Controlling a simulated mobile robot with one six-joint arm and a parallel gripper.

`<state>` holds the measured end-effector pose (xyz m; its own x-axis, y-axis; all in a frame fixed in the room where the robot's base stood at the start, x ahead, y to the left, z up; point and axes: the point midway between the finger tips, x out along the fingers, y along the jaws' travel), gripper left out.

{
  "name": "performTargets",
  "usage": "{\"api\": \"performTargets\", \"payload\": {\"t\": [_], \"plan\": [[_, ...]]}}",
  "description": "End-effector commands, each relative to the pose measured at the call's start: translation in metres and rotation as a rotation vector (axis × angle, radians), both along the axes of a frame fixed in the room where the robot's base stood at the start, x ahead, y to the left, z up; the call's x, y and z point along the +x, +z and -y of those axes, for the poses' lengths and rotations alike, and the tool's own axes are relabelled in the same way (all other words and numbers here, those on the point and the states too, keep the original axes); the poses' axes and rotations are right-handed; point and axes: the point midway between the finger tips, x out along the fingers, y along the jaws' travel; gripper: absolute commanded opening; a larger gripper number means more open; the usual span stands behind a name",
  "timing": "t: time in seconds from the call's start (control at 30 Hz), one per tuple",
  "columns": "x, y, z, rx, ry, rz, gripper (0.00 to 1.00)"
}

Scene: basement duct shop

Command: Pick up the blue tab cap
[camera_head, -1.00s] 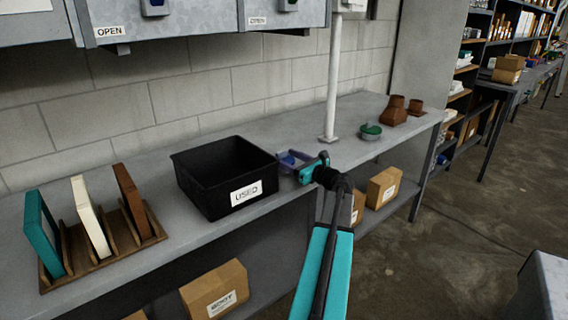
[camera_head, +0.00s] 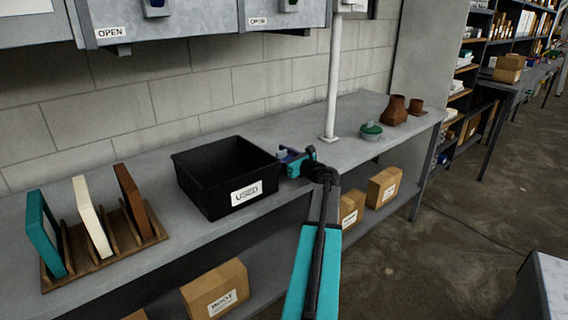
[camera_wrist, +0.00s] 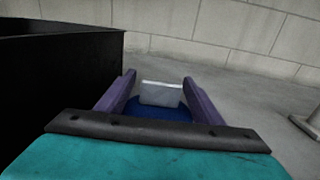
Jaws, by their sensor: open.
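The blue tab cap (camera_wrist: 150,111) shows in the wrist view as a round blue top with an upright pale grey tab (camera_wrist: 162,94). It stands on the grey bench, just right of the black bin. My gripper (camera_wrist: 160,79) is open, with one purple finger on each side of the tab. I cannot tell whether either finger touches it. The near part of the cap is hidden behind my gripper's dark bar and teal body. In the head view my gripper (camera_head: 284,153) is low over the bench beside the bin and mostly hides the cap.
The black bin (camera_head: 206,187) labelled USED stands close left of my gripper. A white post (camera_head: 333,75) and a green-topped round container (camera_head: 371,132) are to the right, with brown pots (camera_head: 394,110) beyond. A wooden rack (camera_head: 153,238) with upright panels stands at far left.

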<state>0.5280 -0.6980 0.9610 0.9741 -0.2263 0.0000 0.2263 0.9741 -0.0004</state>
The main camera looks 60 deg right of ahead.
Motion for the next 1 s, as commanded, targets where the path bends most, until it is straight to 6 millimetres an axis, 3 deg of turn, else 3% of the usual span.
{"api": "performTargets", "payload": {"t": [0.17, 0.67, 0.93, 1.0], "plan": [[0.0086, -0.0001, 0.0023, 0.0, 0.0, 0.0, 0.61], [0.0078, -0.0001, 0.0023, 0.0, -0.001, 0.0, 0.61], [0.0077, -0.0001, 0.0024, 0.0, -0.001, 0.0, 0.19], [0.0075, 0.0002, 0.0025, 0.0, -0.001, 0.001, 0.15]]}}
